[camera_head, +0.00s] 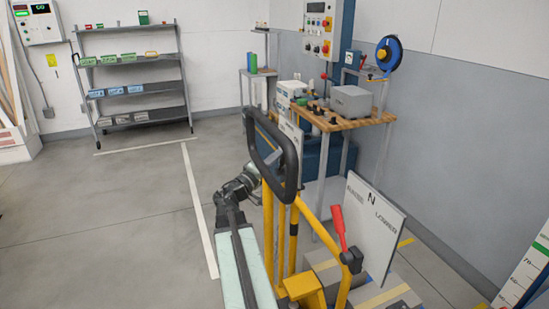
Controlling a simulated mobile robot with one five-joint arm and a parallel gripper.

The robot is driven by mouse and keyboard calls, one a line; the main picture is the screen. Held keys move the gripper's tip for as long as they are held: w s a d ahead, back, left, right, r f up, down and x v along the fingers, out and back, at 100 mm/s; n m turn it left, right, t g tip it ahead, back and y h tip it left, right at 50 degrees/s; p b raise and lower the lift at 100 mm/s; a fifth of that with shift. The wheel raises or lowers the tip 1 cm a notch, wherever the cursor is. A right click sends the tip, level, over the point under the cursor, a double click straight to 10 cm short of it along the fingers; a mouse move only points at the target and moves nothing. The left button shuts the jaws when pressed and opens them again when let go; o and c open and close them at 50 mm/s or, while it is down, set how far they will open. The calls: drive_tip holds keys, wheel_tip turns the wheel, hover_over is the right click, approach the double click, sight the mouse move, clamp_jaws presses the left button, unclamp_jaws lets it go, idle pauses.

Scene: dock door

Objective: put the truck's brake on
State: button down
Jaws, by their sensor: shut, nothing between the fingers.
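The truck (268,235) has a yellow tube frame in the foreground, with a black loop handle (290,168) at its top. A red-gripped lever (340,228) stands up from the truck's right side, tilted a little left at its top; it looks like the brake lever. Beside it is a white board (375,228) with an N and small lettering. My gripper (267,176) is at the end of my dark arm, by the left side of the loop handle and partly hidden by it. It is shut and empty, left of the red lever and apart from it.
A wooden-topped bench (345,122) with a grey box and small knobs stands behind the truck. A grey shelf rack (135,75) is at the back left. Taped boxes (385,295) lie low at the right. The floor on the left is clear.

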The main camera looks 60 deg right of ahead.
drive_tip(key=shift+s, duration=0.2)
drive_tip(key=w+a, duration=0.5)
drive_tip(key=a, duration=0.3)
drive_tip(key=shift+f+b, duration=0.3)
drive_tip(key=shift+b, duration=0.05)
